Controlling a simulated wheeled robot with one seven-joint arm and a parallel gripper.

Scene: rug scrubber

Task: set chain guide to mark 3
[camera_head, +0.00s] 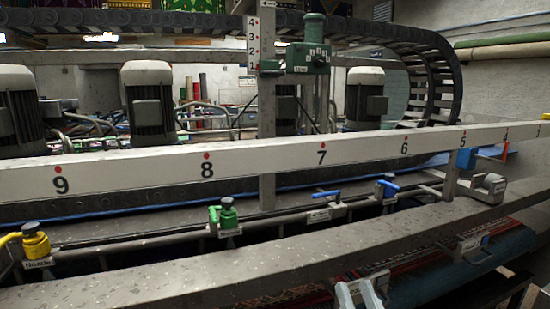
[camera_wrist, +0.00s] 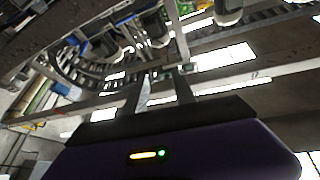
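A long white scale rail (camera_head: 250,166) crosses the head view, with red dots and numbers falling from 9 at left to 5 and lower at far right. A blue slider (camera_head: 480,154) with a small red pointer sits on it just right of mark 5. A short upright scale (camera_head: 253,40) carries 4 and 3 near the top; a green block (camera_head: 307,58) with a handle sits beside its lower end. My gripper (camera_wrist: 160,85) shows two separated fingers in the wrist view, with nothing clearly held.
Yellow (camera_head: 36,243) and green (camera_head: 227,214) valves and blue-handled valves (camera_head: 388,187) line a pipe below the rail. A grey beam (camera_head: 190,277) runs in front. A black cable chain (camera_head: 440,60) curves behind, above grey motors (camera_head: 148,95). Grey metal pieces (camera_head: 360,293) show at bottom.

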